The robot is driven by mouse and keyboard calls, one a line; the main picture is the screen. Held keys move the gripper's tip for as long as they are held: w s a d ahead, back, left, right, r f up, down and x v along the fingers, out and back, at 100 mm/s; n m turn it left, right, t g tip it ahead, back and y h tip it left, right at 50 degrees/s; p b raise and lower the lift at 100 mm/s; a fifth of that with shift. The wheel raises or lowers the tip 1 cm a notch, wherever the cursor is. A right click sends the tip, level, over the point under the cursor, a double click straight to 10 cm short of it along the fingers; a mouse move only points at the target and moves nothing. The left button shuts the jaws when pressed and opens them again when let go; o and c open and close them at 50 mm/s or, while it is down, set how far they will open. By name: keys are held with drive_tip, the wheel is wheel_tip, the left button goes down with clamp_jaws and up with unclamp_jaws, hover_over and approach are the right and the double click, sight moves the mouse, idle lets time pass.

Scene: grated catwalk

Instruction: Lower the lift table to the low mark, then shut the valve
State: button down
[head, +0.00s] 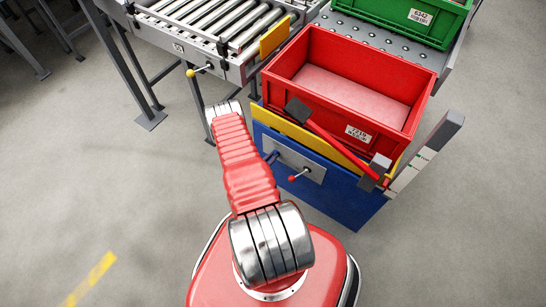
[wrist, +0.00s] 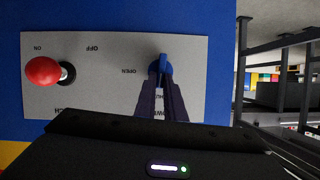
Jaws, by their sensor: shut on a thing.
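The lift table has a yellow top edge (head: 282,124) over a blue base (head: 340,203). A grey post (head: 425,150) with a white strip and green marks stands at its right; I cannot read which mark is low. A grey panel (head: 310,168) on the base carries a red-knobbed lever (head: 293,179) and the blue valve handle (wrist: 163,64). In the wrist view the red knob (wrist: 43,71) is left, near upside-down ON and OFF labels. My gripper (wrist: 162,88) is shut on the valve handle, beside the OPEN label; the lower labels are partly hidden.
A red crate (head: 376,122) sits on the lift table, with a red bar (head: 340,143) across its near side. A roller conveyor (head: 200,25) with a yellow-knobbed lever (head: 191,73) stands at back left. A green crate (head: 390,22) is behind.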

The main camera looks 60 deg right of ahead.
drive_tip(key=shift+n+g, duration=0.4)
drive_tip(key=shift+g, duration=0.1)
drive_tip(key=c, duration=1.8)
unclamp_jaws()
drive_tip(key=shift+w, duration=0.1)
drive_tip(key=shift+c, duration=0.2)
drive_tip(key=v, duration=1.3)
drive_tip(key=shift+a+r, duration=0.25)
drive_tip(key=shift+a, duration=0.05)
